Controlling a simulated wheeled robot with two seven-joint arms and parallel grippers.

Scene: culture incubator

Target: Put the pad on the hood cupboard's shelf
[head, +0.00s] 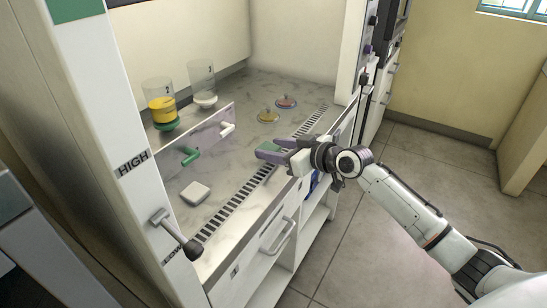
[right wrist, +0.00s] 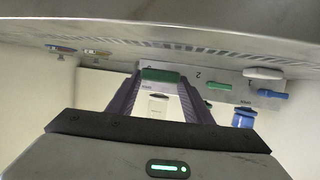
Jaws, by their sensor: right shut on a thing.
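My right gripper (head: 272,151) is shut on a flat green piece, the pad (head: 269,147), above the front edge of the hood's worktop. In the right wrist view the green pad (right wrist: 161,75) sits between the two purple fingertips. Below the worktop, at the hood's front, is the white cupboard with an open shelf (head: 314,217); my right arm is above and to the right of it. Something blue (head: 313,184) shows in the cupboard, partly hidden behind the gripper. My left gripper is out of view.
A drawer handle (head: 281,237) juts from the front. The floor at the right is clear.

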